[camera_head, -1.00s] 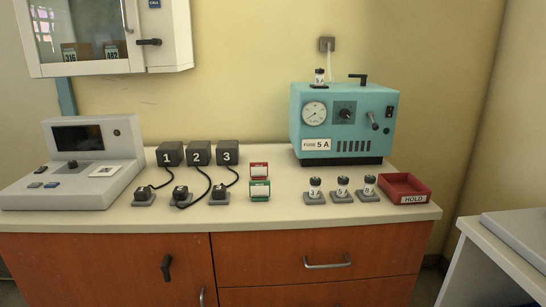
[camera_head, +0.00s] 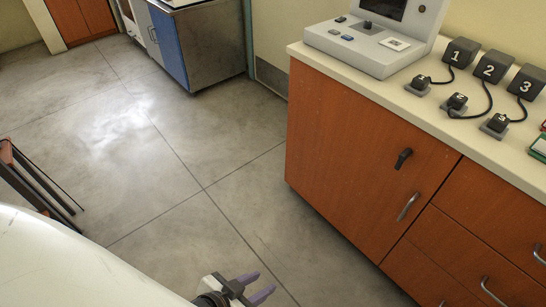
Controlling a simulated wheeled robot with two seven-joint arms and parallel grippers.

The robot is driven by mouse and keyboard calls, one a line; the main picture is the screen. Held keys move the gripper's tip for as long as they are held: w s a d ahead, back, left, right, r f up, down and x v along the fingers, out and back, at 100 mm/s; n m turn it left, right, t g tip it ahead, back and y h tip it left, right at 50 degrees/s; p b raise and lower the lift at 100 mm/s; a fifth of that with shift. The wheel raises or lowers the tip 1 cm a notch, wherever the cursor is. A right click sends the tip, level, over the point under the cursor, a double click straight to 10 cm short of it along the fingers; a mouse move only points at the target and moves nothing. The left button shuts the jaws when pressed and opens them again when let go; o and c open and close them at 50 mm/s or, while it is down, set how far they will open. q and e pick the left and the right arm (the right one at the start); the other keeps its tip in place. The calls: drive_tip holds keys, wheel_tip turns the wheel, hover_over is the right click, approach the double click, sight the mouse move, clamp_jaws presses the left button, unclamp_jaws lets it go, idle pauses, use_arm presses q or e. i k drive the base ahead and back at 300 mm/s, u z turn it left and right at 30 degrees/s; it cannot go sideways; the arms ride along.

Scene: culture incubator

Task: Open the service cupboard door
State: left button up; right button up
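The orange-brown cupboard door (camera_head: 350,150) is at the left of the counter unit and looks shut. A black turn handle (camera_head: 403,158) sits near its upper right and a silver pull handle (camera_head: 407,207) is just below. My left gripper (camera_head: 265,283) shows at the bottom edge, with two purple fingers apart and nothing between them. It is over the floor, left of and in front of the door, not touching it. My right gripper is out of view.
On the worktop (camera_head: 405,103) stand a grey console (camera_head: 365,45) and black numbered blocks (camera_head: 463,52) with cables. Drawers (camera_head: 468,240) are to the right of the door. Grey floor (camera_head: 190,160) is open at left. A dark-framed stool-like object (camera_head: 30,180) stands at the left edge.

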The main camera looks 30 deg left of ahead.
sight(344, 148)
drive_tip(key=u, duration=0.55)
drive_tip(key=k, duration=0.35)
drive_tip(key=u, duration=1.15)
drive_tip(key=i, duration=0.25)
drive_tip(key=z, duration=1.15)
drive_tip(key=i, duration=0.75)
drive_tip(key=z, duration=0.8)
